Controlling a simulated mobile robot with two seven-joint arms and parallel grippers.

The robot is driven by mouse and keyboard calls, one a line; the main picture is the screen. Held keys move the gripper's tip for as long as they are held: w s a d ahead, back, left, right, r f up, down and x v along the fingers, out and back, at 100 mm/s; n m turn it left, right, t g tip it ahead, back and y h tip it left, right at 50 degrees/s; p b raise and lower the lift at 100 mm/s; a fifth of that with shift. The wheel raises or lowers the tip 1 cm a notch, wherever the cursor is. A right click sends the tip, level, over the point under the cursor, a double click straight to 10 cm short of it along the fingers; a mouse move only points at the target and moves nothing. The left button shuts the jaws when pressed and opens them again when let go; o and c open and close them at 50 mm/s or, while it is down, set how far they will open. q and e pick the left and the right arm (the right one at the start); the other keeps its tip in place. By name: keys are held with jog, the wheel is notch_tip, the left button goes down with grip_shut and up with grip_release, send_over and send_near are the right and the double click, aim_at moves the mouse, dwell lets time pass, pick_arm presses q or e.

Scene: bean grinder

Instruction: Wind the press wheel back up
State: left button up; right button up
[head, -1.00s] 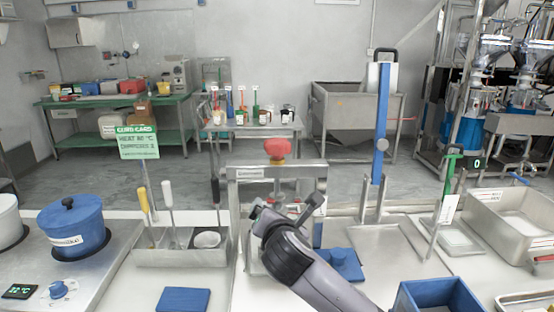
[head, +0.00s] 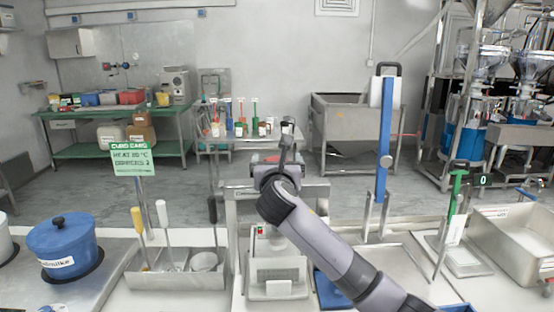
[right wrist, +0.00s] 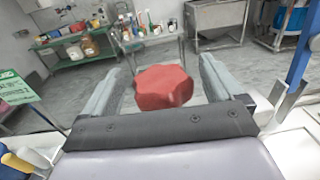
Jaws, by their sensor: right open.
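The press wheel (right wrist: 163,87) is a red, lobed knob. In the right wrist view it sits between the two spread fingers of my right gripper (right wrist: 160,85), with a gap on each side. In the head view only a sliver of the red wheel (head: 264,158) shows behind my right gripper (head: 288,145), which is raised at the top of the press. The press frame (head: 318,190) is a grey metal arch. Below its crossbar a pale perforated box (head: 277,268) stands on the counter. My left gripper is not in view.
A green-and-white sign card (head: 134,158) and a utensil tray (head: 170,280) stand left of the press. A blue pot (head: 62,248) is further left. A tall blue-posted stand (head: 384,140) rises to the right. A steel basin (head: 525,240) is at far right.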

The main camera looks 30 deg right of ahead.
jog(key=shift+w+d, duration=0.35)
jog(key=shift+w, duration=0.15)
jog(key=c, duration=1)
jog(key=shift+o, duration=0.2)
jog(key=shift+n+t+y, duration=0.3)
jog(key=shift+n+y, duration=0.2)
